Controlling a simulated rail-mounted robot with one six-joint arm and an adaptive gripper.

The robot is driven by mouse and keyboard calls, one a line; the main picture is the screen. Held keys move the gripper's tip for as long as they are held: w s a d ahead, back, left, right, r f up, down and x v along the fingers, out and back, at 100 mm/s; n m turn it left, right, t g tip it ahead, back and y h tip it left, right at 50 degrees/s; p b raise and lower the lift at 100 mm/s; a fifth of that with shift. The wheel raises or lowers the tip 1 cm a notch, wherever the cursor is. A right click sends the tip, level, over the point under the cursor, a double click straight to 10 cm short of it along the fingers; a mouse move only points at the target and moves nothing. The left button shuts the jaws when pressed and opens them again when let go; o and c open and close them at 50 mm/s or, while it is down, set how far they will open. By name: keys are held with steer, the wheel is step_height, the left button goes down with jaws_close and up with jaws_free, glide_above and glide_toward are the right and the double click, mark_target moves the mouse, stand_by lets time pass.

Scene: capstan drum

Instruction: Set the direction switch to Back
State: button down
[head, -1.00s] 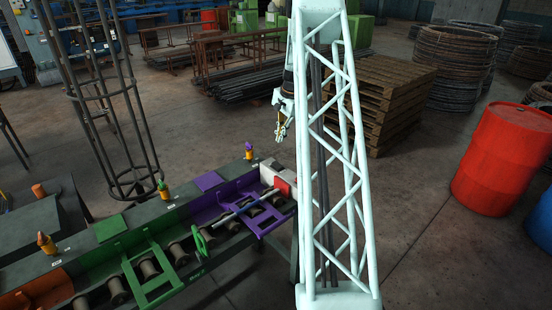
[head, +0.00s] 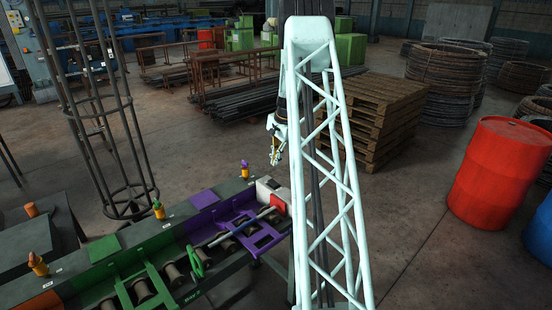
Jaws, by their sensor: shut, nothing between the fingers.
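My gripper (head: 275,157) hangs small in the middle of the head view, left of my pale lattice arm structure, with its fingers together and nothing visible between them. It is in the air above the far end of a roller bench (head: 112,243). I cannot identify the direction switch for certain. A grey control cabinet (head: 15,18) with small coloured buttons stands at the far upper left, well away from my gripper; its controls are too small to read. Coloured knobs, purple (head: 244,168), orange-yellow (head: 158,208) and orange (head: 38,264), stand along the bench.
A cage of dark vertical rods (head: 92,120) rises behind the bench. A pallet stack (head: 372,112), wire coils (head: 447,60), a red drum (head: 500,170) and a blue drum (head: 540,235) stand to the right. The floor between the bench and pallets is open.

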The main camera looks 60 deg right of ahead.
mark_target(271, 180)
steer(key=shift+p+x, duration=0.45)
steer(key=shift+x, duration=4.85)
steer(key=shift+w, duration=0.15)
steer(key=shift+d+f+p, duration=0.1)
steer(key=shift+f+p, duration=0.05)
steer(key=shift+p, duration=0.15)
steer(key=shift+g, duration=0.3)
